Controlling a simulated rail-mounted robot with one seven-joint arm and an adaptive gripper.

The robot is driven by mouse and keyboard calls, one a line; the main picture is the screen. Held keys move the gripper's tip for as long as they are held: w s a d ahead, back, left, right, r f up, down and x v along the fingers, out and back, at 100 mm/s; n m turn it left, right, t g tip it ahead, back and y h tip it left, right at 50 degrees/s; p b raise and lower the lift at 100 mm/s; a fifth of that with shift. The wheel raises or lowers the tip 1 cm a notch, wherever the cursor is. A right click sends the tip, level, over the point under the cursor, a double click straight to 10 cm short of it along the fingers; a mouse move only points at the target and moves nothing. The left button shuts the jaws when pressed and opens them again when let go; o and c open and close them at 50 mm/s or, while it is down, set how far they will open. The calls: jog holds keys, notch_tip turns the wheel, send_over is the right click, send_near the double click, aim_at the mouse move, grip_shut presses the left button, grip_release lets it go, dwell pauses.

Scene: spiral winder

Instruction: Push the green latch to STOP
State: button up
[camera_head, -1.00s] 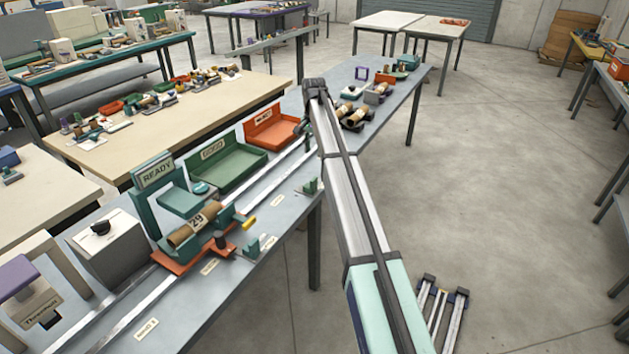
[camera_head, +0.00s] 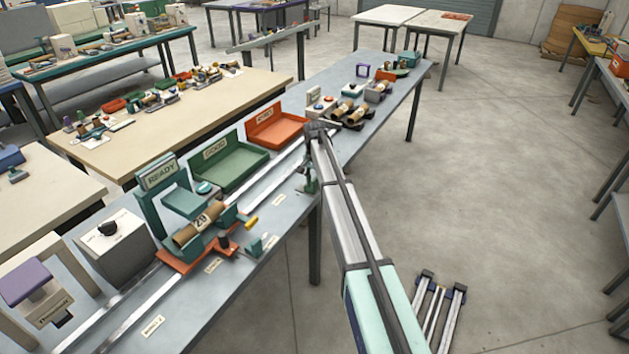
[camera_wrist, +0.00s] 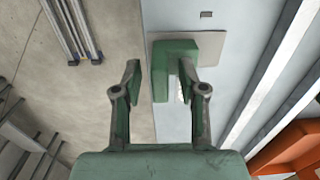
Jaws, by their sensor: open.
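The green latch (camera_wrist: 172,55) is a blocky piece on a grey plate (camera_wrist: 213,47) at the table's edge in the wrist view. My gripper (camera_wrist: 160,75) is open, with its two fingers apart and pointing at the latch. The left finger is left of the latch, over the table edge and floor. The right finger overlaps the latch's right part; I cannot tell whether it touches. In the head view my gripper (camera_head: 309,180) hangs low at the table's front edge and mostly hides the latch. No STOP marking is readable.
An orange carriage (camera_head: 185,262) with a tube numbered 29 (camera_head: 198,224) sits on rails to the left. Behind stand a READY sign (camera_head: 160,176), a green tray (camera_head: 232,168) and an orange tray (camera_head: 280,132). Cylinders (camera_head: 355,114) lie farther along the table.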

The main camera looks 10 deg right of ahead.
grip_shut()
jog(key=shift+w+a+b, duration=0.4)
jog(key=shift+w+a, duration=1.05)
jog(key=shift+a, duration=0.25)
grip_release()
jog(key=shift+a, duration=0.15)
